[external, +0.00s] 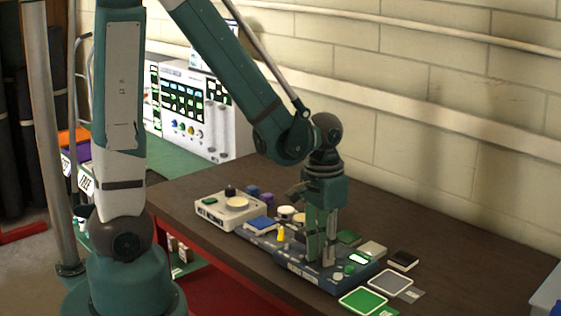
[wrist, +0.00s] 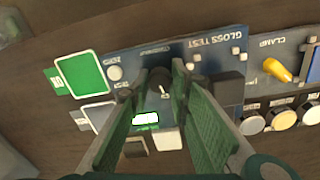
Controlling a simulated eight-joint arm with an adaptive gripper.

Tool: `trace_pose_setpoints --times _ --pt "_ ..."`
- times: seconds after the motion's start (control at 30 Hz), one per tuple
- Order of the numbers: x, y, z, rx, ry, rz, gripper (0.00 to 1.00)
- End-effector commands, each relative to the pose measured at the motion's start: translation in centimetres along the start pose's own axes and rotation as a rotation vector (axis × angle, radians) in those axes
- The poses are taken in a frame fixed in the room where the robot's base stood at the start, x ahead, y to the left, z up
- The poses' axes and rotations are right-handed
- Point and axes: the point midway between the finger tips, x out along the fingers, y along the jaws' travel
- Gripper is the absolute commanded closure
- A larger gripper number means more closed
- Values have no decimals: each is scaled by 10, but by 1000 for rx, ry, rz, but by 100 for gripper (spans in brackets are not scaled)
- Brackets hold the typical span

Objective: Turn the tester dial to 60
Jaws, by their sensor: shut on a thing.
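The tester is a dark blue panel (external: 350,277) marked GLOSS TEST, near the front of the bench. It also shows upside down in the wrist view (wrist: 212,62). My gripper (external: 322,262) points straight down over it. In the wrist view, the green fingers of my gripper (wrist: 160,80) are closed on both sides of a small dark dial (wrist: 162,88) and hold it. The fingers hide most of the dial, and its pointer and scale cannot be read. A small lit green-white display (wrist: 146,118) sits beside the dial.
A yellow clamp lever (external: 281,235) and a white device (external: 226,213) stand left of the tester. Bare brown bench (external: 450,262) is free farther right.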

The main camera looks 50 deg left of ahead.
Motion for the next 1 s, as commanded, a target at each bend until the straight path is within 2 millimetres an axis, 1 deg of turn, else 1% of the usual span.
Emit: trace_pose_setpoints --times 0.13,0.33,0.5,0.87,0.9,0.93,1.0 --pt "1 0 0 102 -6 0 92" --pt "0 -1 0 191 -11 -1 92" --pt "0 -1 0 223 -12 -1 92" --pt "0 -1 0 228 -12 -1 92" --pt "0 -1 0 228 -12 -1 79" --pt "0 -1 0 228 -12 -1 75" --pt "0 0 0 227 -12 -1 74"
